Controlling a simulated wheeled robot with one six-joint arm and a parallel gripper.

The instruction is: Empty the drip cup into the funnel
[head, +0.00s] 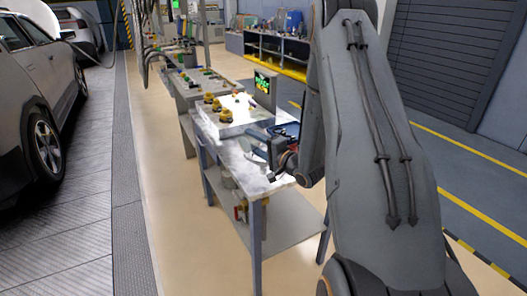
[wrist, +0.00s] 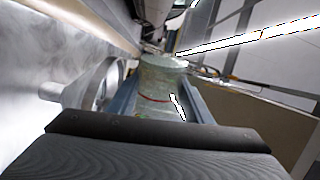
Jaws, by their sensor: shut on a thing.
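My gripper (wrist: 160,92) is shut on a pale greenish, see-through cup (wrist: 162,72) with a thin red line around it. One blue-grey finger shows on each side of the cup in the wrist view. The cup's wide rim faces away from the wrist camera, and its contents cannot be made out. A pale round, ring-like part (wrist: 104,84) with a short stub shows just left of the left finger; I cannot tell whether it is the funnel. In the head view my gripper (head: 258,150) is over the near end of the bright metal bench, small and partly hidden by my arm.
The bench (head: 228,158) carries several brass-coloured fittings (head: 212,104) and a small screen (head: 265,84) at its far end. A second bench (head: 196,88) stands behind it. A car (head: 38,95) is at the left; the floor between is clear.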

